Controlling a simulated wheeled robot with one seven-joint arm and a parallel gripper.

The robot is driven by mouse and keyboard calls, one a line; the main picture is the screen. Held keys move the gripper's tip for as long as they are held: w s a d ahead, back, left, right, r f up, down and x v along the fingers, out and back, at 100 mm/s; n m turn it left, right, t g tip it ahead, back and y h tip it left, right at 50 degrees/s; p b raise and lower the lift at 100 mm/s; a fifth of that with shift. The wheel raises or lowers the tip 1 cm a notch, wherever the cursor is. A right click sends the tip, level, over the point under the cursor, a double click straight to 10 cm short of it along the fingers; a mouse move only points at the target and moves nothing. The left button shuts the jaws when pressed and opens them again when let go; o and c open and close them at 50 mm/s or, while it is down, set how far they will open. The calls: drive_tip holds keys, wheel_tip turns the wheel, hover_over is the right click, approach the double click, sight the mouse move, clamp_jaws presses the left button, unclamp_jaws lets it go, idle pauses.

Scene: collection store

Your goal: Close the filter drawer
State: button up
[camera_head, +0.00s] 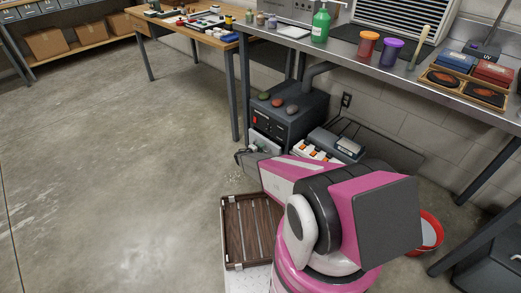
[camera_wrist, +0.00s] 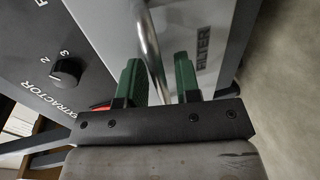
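The extractor (camera_head: 290,115) is a black box on the floor under the steel bench. Its filter drawer (camera_head: 260,141) shows as a pale front low on the box, partly hidden by my arm; it seems to stand out from the box. In the wrist view the drawer front (camera_wrist: 215,28) is grey with the word FILTER and a curved metal handle (camera_wrist: 152,45). My gripper (camera_wrist: 159,80) has green fingers set apart, one on each side of the handle. I cannot tell whether either finger touches it. In the head view my gripper (camera_head: 243,157) is by the drawer.
A brown slatted wooden crate (camera_head: 229,222) lies on the floor beside my arm. A red-rimmed bucket (camera_head: 431,232) is at the right. A device with orange switches (camera_head: 318,152) sits beside the extractor. A wooden table (camera_head: 175,28) stands behind. The floor at left is clear.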

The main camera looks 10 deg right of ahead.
clamp_jaws()
drive_tip(key=shift+r+x, duration=0.25)
drive_tip(key=shift+x, duration=0.85)
drive_tip(key=shift+r+x, duration=0.2)
drive_tip(key=shift+x, duration=0.95)
drive_tip(key=shift+w, duration=0.1)
drive_tip(key=shift+o, duration=1.2)
unclamp_jaws()
drive_tip(key=shift+d, duration=0.1)
drive_tip(key=v, duration=1.1)
